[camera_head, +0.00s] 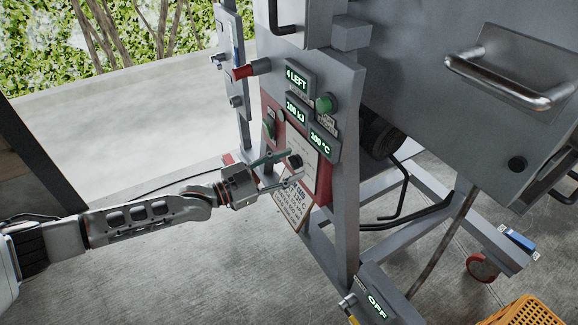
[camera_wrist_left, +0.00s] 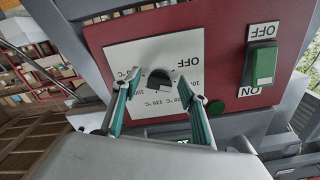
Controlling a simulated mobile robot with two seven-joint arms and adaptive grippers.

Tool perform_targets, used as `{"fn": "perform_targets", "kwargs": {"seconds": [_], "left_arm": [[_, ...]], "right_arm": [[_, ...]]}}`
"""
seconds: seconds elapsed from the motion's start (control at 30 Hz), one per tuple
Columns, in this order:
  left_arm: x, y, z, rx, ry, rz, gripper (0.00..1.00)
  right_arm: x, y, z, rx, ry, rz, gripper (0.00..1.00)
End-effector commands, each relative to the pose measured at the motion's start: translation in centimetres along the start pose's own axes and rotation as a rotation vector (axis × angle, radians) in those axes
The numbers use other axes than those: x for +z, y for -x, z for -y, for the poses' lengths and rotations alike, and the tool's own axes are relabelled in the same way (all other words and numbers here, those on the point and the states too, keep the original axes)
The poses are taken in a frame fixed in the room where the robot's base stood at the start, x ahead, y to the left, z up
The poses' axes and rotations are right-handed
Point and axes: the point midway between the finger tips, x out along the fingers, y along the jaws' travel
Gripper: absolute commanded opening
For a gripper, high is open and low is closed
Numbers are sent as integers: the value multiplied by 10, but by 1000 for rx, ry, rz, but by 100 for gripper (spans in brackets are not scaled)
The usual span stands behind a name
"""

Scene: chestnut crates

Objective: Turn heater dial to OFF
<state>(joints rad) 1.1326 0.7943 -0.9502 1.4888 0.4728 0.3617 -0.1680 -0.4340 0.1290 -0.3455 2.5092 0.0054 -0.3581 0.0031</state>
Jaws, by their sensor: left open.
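The heater dial is a black round knob (camera_wrist_left: 160,80) on a white plate (camera_wrist_left: 150,53) with an upside-down OFF mark and temperature marks in the left wrist view. In the head view the dial (camera_head: 295,161) sits low on the red panel of the grey machine. My left gripper (camera_head: 290,167) is open at the dial. In the left wrist view its fingertips (camera_wrist_left: 155,88) stand on either side of the knob; I cannot tell whether they touch it. The dial's pointer is too small to read clearly. My right gripper is not in view.
A green rocker switch (camera_wrist_left: 263,65) with OFF and ON labels is beside the dial plate. Lit displays (camera_head: 323,144) and a green button (camera_head: 325,103) are above. A hanging sign (camera_head: 292,203) is just below the gripper. A metal-handled grey drum (camera_head: 430,85) is at right.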

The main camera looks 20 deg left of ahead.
Motion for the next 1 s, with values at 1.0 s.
{"fn": "perform_targets", "kwargs": {"seconds": [1.0], "left_arm": [[-3,-2,1,-1,143,-1,5]], "right_arm": [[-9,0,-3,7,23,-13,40]]}}
